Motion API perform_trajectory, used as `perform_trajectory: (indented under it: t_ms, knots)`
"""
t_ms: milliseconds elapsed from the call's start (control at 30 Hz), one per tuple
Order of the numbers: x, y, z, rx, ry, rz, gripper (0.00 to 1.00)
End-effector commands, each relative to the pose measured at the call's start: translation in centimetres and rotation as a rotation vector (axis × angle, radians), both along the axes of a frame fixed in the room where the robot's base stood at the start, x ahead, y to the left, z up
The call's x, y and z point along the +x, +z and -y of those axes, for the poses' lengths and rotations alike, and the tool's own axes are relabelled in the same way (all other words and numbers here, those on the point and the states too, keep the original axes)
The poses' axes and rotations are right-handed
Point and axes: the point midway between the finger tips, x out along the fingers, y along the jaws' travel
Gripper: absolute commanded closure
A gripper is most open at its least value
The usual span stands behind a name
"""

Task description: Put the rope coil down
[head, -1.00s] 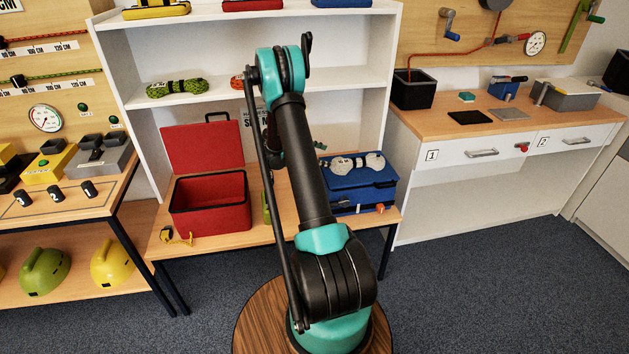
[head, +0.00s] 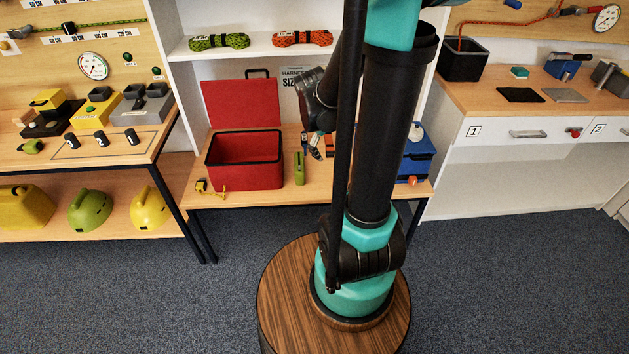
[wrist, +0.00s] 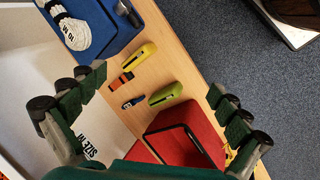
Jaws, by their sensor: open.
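A white rope coil (wrist: 75,30) with a dark-lettered band lies on the blue box (wrist: 100,22) in the wrist view. A green rope coil (head: 220,41) and an orange-red rope coil (head: 302,38) lie on the white shelf above.
A red box (head: 245,175) with its lid up stands on the bench (head: 330,192). A yellow tool (wrist: 139,57), a green tool (wrist: 165,93) and small orange and blue items lie between the boxes. A tape measure (head: 202,187) sits at the front left.

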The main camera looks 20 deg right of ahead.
Motion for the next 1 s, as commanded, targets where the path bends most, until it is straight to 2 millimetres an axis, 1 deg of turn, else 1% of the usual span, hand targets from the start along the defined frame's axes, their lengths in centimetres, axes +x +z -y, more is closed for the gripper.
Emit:
perform_trajectory:
  t_ms: [33, 200, 300, 400, 500, 567, 1000]
  knots:
    - [-1.7, -0.1, -1.2, 0.049, -0.034, 0.031, 0.00]
    - [-6.7, -0.8, -5.2, 0.236, -0.177, 0.129, 0.00]
    - [-9.0, -1.3, -7.1, 0.332, -0.253, 0.169, 0.00]
    - [-10.6, -1.8, -8.5, 0.404, -0.310, 0.194, 0.00]
    - [-11.5, -2.1, -9.3, 0.447, -0.347, 0.207, 0.00]
    - [-11.8, -2.2, -9.5, 0.459, -0.359, 0.210, 0.00]
    - [-11.9, -2.2, -9.6, 0.465, -0.364, 0.213, 0.00]
